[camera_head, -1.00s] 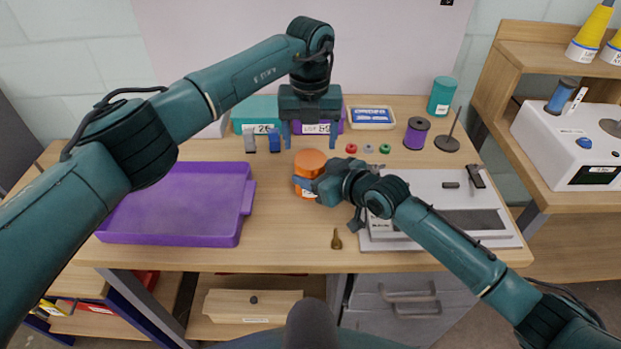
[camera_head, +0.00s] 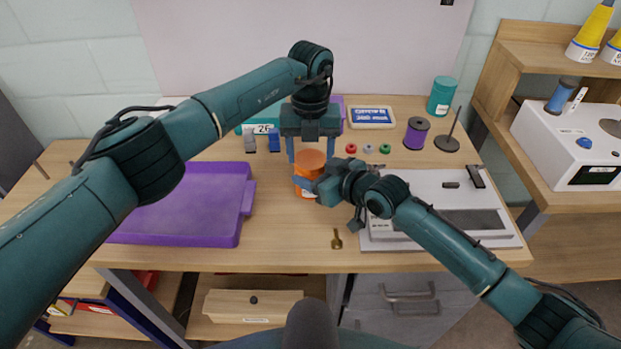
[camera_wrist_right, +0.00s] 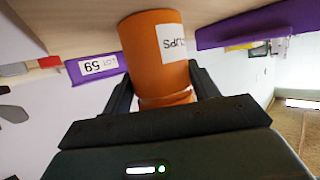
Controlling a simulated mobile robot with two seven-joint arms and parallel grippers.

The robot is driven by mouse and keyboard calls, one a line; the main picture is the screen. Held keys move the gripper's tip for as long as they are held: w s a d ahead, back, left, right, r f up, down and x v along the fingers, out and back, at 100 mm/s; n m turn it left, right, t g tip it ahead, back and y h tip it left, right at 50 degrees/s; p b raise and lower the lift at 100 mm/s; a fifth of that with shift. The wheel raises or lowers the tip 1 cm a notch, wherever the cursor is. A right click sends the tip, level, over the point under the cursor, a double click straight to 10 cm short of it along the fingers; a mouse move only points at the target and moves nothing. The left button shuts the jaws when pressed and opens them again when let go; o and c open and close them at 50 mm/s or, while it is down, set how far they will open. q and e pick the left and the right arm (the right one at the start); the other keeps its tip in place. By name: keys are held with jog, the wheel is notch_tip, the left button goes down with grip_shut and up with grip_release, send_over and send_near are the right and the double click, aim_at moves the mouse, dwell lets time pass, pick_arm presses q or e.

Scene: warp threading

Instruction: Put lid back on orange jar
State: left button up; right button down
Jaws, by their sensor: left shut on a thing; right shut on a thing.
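The orange jar (camera_head: 307,190) stands upright on the table, with a white label. Its round orange lid (camera_head: 311,159) is at the jar's top; I cannot tell how firmly it sits. My left gripper (camera_head: 311,157) points down from above, its blue fingers on either side of the lid, shut on it. My right gripper (camera_head: 311,184) comes from the right and is shut on the jar's side. In the right wrist view, which is upside down, the jar (camera_wrist_right: 150,45) stands between the dark fingers of my right gripper (camera_wrist_right: 160,85).
A purple tray (camera_head: 180,205) lies left of the jar. A grey-white board (camera_head: 440,185) lies right, under my right arm. A small brass piece (camera_head: 336,240) lies at the front. Small rings (camera_head: 368,148), a purple spool (camera_head: 416,133) and a label tray (camera_head: 371,116) are behind.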

pick_arm(q)
jog(key=shift+c, duration=0.8)
jog(key=m, duration=0.4)
jog(key=shift+a+m, duration=0.1)
jog(key=shift+m, duration=0.3)
jog(key=o, duration=1)
jog(key=shift+o, duration=0.4)
jog(key=shift+s+d, duration=0.1)
jog(key=shift+d, duration=0.1)
